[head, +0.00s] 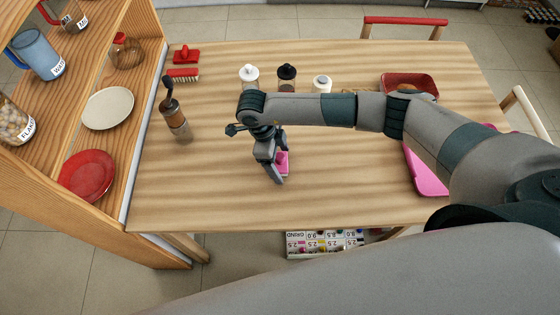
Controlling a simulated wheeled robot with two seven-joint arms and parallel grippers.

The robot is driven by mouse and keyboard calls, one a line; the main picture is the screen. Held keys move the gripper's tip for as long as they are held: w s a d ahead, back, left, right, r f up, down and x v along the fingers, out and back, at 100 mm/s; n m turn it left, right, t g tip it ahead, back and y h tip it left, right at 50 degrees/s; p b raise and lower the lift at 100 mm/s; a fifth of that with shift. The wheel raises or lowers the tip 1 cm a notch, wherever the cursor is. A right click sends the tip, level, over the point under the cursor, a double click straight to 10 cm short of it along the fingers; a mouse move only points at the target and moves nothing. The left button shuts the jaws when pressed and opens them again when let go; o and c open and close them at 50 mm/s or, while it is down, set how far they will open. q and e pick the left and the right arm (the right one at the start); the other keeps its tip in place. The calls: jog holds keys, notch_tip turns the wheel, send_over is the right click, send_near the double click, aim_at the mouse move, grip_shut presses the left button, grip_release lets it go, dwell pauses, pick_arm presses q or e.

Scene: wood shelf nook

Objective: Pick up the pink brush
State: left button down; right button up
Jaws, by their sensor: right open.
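The pink brush (283,161) is a small pink object on the wooden table, near the middle. My right gripper (273,178) reaches down over it from the right, with its jaws open. One finger hides part of the brush. The fingers are beside or around the brush; I cannot tell whether they touch it. My left gripper is out of view.
A red brush (183,75), a brown bottle (175,115) and several shakers, one white-topped (249,75), stand around the table (220,190). A red tray (420,80) and a pink tray (428,178) are on the right. A wooden shelf (145,110) borders the left.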

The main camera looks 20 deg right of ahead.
aim_at(281, 156)
jog(key=shift+c, duration=0.3)
jog(key=c, duration=1)
jog(key=shift+c, duration=0.2)
jog(key=shift+r, duration=0.2)
jog(key=shift+r+b, duration=0.25)
jog(key=shift+b, duration=0.05)
notch_tip(281, 156, up, 3)
jog(key=shift+r+b, duration=0.1)
jog(key=shift+b, duration=0.8)
jog(key=s+d+r+b, duration=0.2)
jog(key=s+r, duration=0.5)
jog(key=s, duration=0.4)
jog(key=shift+s+b, duration=0.25)
jog(key=shift+b, duration=0.15)
